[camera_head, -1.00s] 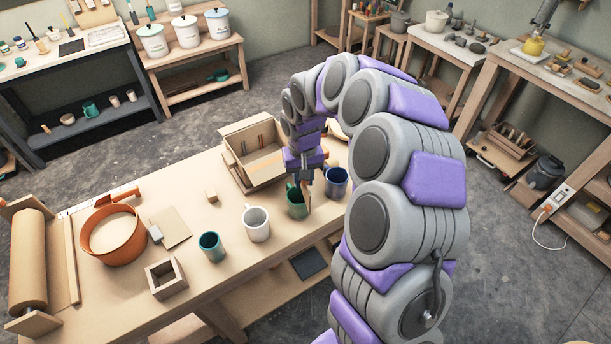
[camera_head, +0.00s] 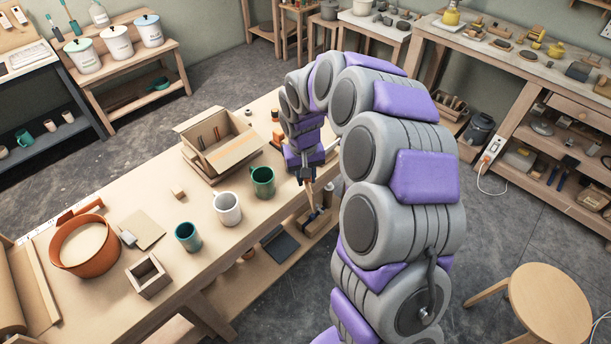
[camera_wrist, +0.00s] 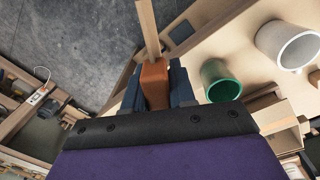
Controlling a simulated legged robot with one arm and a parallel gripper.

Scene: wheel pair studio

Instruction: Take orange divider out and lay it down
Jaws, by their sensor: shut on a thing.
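My gripper (camera_head: 309,178) is shut on an orange-brown piece (camera_wrist: 155,82), which fits the orange divider, in the wrist view. A pale wooden strip (camera_wrist: 149,28) extends beyond the piece and seems part of it. In the head view the held piece (camera_head: 309,194) hangs below the fingers, right of the green mug (camera_head: 262,182) and near the table's front edge. An open cardboard box (camera_head: 238,153) with dark upright slats inside stands left of my gripper. The held piece is clear of the box.
The work table (camera_head: 205,205) also bears a white mug (camera_head: 227,209), a teal cup (camera_head: 187,237), an orange tub (camera_head: 86,258), and a square wooden frame (camera_head: 148,276). A stool (camera_head: 548,306) stands at the lower right. Bare tabletop lies between box and mugs.

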